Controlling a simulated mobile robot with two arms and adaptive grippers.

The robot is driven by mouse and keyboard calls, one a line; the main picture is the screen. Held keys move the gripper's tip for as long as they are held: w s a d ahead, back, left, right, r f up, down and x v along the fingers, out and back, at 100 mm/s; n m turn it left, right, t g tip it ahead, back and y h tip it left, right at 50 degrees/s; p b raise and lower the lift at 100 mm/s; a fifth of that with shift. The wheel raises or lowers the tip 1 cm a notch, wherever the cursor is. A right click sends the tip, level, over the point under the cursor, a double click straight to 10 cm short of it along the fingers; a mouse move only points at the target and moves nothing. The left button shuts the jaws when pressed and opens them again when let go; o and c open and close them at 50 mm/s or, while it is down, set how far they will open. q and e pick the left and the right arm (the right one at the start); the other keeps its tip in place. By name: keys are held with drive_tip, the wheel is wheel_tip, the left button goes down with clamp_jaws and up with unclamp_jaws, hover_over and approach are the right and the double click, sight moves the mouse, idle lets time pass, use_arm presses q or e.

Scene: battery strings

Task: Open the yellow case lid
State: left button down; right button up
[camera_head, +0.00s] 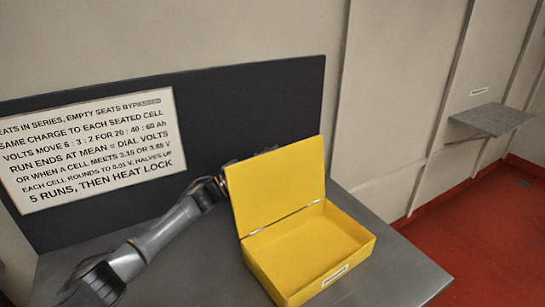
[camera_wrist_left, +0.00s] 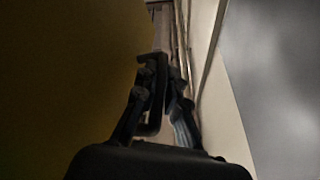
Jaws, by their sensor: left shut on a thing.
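The yellow case (camera_head: 316,270) sits on the grey table with its lid (camera_head: 277,185) standing open, tilted back from the rear hinge. The inside of the case looks empty. My left arm comes in from the left, and my left gripper (camera_head: 222,182) is behind the lid's left side, its fingertips mostly hidden by the lid. In the left wrist view, the gripper (camera_wrist_left: 162,62) is shut on a narrow part by the lid; the dark yellow surface (camera_wrist_left: 60,80) fills the left. The exact contact is too dark to make out. My right gripper is out of view.
A dark panel (camera_head: 240,110) with a white text sign (camera_head: 90,150) stands behind the table (camera_head: 400,280). Bare table lies in front and to the right of the case. A small grey wall shelf (camera_head: 490,119) is at far right above a red floor (camera_head: 480,220).

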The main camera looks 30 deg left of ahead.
use_arm(q)
drive_tip(key=shift+f, duration=0.1)
drive_tip(key=c, duration=1.7)
unclamp_jaws()
drive_tip(key=v, duration=1.2)
